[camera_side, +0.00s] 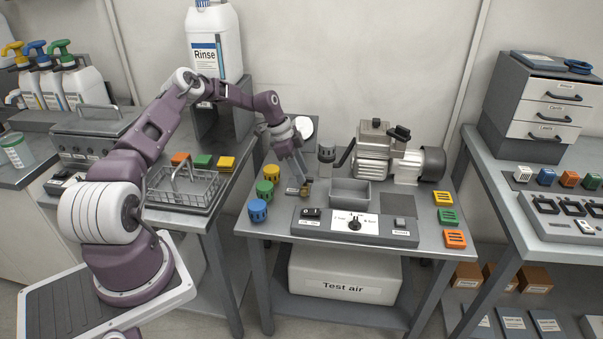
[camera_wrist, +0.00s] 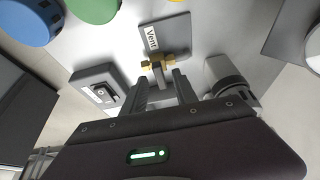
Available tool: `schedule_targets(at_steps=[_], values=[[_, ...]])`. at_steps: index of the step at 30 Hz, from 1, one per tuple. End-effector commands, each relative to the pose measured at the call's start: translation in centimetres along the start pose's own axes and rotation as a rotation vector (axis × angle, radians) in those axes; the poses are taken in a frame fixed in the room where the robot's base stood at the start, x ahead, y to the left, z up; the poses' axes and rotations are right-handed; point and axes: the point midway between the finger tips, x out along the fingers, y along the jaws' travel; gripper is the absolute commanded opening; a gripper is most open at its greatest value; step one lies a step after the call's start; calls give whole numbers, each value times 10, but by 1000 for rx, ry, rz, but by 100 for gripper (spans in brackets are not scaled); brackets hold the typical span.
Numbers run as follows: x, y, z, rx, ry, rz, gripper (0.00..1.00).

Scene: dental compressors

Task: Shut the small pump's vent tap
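The brass vent tap (camera_wrist: 157,61) sits by a grey plate (camera_wrist: 166,35) labelled "Vent" in the wrist view. A short grey lever (camera_wrist: 161,73) points from it toward my gripper. My gripper (camera_wrist: 160,80) is open, its two fingers apart on either side of the lever's end; I cannot tell whether they touch it. In the side view my gripper (camera_side: 304,182) is low over the table at the brass tap (camera_side: 305,189), which it partly hides. Which unit is the small pump is not clear; a grey cylinder (camera_side: 326,151) stands behind the tap.
A large compressor (camera_side: 388,155) and a grey tray (camera_side: 349,193) stand to the right. A control panel (camera_side: 375,232) with a dial lies in front. Yellow, green and blue pots (camera_side: 258,210) stand left.

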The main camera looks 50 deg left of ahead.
Motion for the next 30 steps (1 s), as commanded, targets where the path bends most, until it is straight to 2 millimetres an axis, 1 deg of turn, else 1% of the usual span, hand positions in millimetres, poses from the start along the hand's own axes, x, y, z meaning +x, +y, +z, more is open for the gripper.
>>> schedule_targets(at_steps=[3, 6, 9, 12, 18, 20, 21, 23, 24, 25, 26, 27, 29, 30], values=[[-26, -1, 0, 1, -2, -3, 35], [-46, 0, 1, 0, -2, -3, 35], [-58, 0, 0, 0, -1, -1, 35], [-62, 0, 1, -1, -1, 1, 35], [-63, 0, 0, 0, -1, 1, 35], [-66, 2, -5, 5, -8, 0, 35], [-73, 7, -15, 13, -23, -1, 35], [-91, 21, -40, 26, -65, -6, 35], [-108, 37, -62, 30, -103, -13, 35], [-122, 52, -79, 31, -136, -23, 35], [-137, 68, -95, 24, -169, -37, 35], [-157, 92, -112, 8, -210, -62, 35], [-186, 129, -133, -30, -256, -111, 35], [-205, 155, -143, -63, -277, -148, 35]])
